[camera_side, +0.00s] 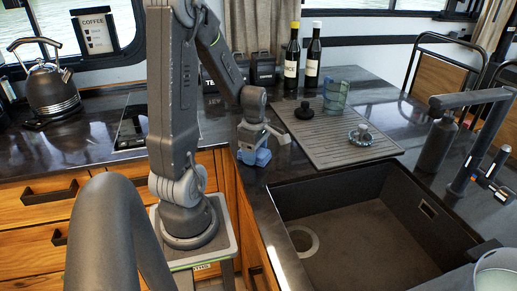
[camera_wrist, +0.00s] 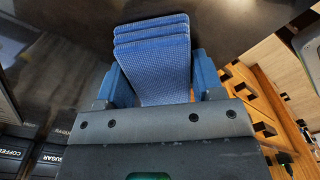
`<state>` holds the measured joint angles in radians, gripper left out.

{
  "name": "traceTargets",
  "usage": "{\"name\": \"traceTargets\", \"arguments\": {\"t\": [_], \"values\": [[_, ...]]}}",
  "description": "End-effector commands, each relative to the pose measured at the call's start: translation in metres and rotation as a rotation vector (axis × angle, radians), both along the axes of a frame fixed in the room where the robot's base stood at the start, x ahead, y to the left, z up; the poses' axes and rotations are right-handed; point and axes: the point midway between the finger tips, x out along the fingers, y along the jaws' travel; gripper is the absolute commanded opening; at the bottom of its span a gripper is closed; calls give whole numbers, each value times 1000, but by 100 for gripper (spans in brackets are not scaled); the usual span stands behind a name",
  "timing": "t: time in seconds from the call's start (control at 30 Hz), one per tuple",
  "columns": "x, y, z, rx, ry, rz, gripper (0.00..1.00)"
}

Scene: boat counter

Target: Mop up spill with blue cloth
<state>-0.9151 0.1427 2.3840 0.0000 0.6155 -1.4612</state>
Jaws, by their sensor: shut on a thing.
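The blue cloth (camera_wrist: 152,58) is folded in layers and sits between the two blue fingers of my gripper (camera_wrist: 160,82) in the wrist view. My gripper (camera_side: 256,146) is shut on it. In the side view the cloth (camera_side: 262,158) shows as a small blue patch under the gripper, low over the dark counter (camera_side: 228,163) near its front edge, left of the sink. I cannot tell whether the cloth touches the counter. I cannot make out a spill on the dark, glossy surface; part of it is hidden by the arm and gripper.
A sink (camera_side: 365,225) with a black tap (camera_side: 470,130) lies to the right. A ribbed drying mat (camera_side: 335,132) behind it holds a stacked blue-green glass (camera_side: 336,92) and lids. Two bottles (camera_side: 291,60) stand behind. A kettle (camera_side: 52,88) stands far left.

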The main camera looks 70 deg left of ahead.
Motion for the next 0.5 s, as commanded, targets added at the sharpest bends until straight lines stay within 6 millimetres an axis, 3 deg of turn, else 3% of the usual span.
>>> {"name": "traceTargets", "arguments": {"t": [0.1, 0.5], "values": [[2, -9, 0, 0, 0, -3, 39], [40, -8, 0, 0, 0, -2, 39]]}}
